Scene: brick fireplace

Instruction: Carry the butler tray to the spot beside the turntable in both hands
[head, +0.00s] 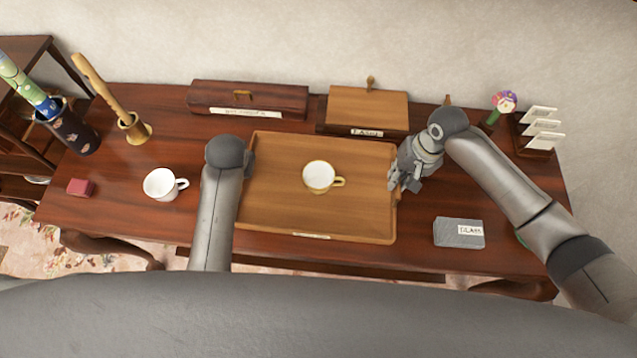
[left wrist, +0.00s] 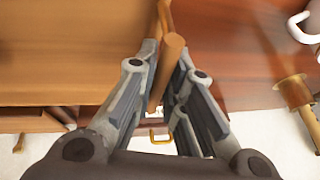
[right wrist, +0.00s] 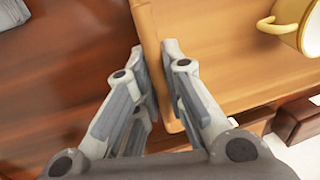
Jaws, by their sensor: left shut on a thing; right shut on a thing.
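The wooden butler tray (head: 275,212) is in the middle of the dark wooden table in the head view. A white cup with a yellow handle (head: 319,176) stands upright on it. My right gripper (head: 399,180) is shut on the tray's right rim, and the right wrist view shows its fingers (right wrist: 155,55) on both sides of that rim. My left gripper (left wrist: 168,55) is shut on the tray's left rim in the left wrist view; in the head view its fingers are mostly hidden behind my arm. I cannot tell whether the tray is lifted. I make out no turntable.
A white mug (head: 160,184) and a red block (head: 81,187) are left of the tray. Behind it are a dark box (head: 285,98) and a labelled wooden box (head: 367,108). A grey box (head: 459,232) lies front right, a card holder (head: 533,144) far right.

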